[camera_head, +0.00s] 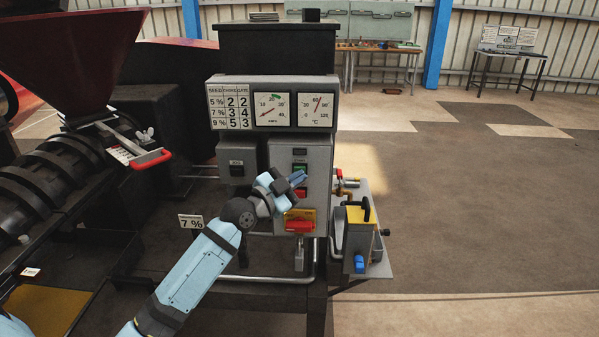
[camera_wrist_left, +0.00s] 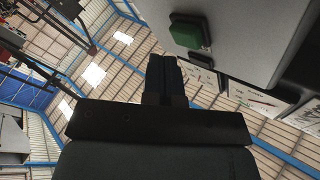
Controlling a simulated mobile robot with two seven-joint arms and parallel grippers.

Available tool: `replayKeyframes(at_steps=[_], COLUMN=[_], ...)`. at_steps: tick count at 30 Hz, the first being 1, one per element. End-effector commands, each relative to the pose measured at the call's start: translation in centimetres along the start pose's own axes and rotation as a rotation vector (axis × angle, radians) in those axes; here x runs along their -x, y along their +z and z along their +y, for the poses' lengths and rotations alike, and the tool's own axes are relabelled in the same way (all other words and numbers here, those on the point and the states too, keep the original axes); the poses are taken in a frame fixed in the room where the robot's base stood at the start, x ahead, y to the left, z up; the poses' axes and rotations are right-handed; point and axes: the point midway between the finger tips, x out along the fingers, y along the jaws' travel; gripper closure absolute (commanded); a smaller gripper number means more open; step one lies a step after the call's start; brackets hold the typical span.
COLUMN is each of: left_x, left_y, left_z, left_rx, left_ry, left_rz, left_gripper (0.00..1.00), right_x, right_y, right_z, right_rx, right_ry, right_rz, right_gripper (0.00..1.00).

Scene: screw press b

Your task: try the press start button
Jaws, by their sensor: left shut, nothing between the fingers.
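The press control box (camera_head: 283,155) stands at the centre of the head view. It carries a green button (camera_head: 300,168) with a red button (camera_head: 301,193) below it. In the left wrist view the green button (camera_wrist_left: 190,35) stands out from the grey panel (camera_wrist_left: 240,30), up and to the right of my fingertips. My left gripper (camera_head: 298,178) is shut and empty, in front of the panel between the two buttons as seen from the head. The wrist view shows its closed fingers (camera_wrist_left: 163,72) apart from the green button. My right gripper is not in view.
Above the box are two dials (camera_head: 293,109) and a seed table card (camera_head: 229,104). A red rotary switch (camera_head: 299,226) on a yellow plate sits below the buttons. A red hopper (camera_head: 72,55) is at left. A yellow-topped can (camera_head: 359,235) stands at right. The floor beyond is open.

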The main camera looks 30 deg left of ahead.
Motion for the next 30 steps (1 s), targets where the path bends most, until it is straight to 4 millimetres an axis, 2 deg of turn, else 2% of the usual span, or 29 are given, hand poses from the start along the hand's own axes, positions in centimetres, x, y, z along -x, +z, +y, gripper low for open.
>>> replayKeyframes(at_steps=[30], left_x=[-0.60], left_y=[0.43], left_z=[-0.45], left_rx=[0.000], left_ry=[0.000], left_rz=[0.000], left_gripper=[1.00], right_x=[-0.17], right_y=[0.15], right_z=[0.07], right_rx=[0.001], right_ry=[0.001], right_rz=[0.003], right_gripper=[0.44])
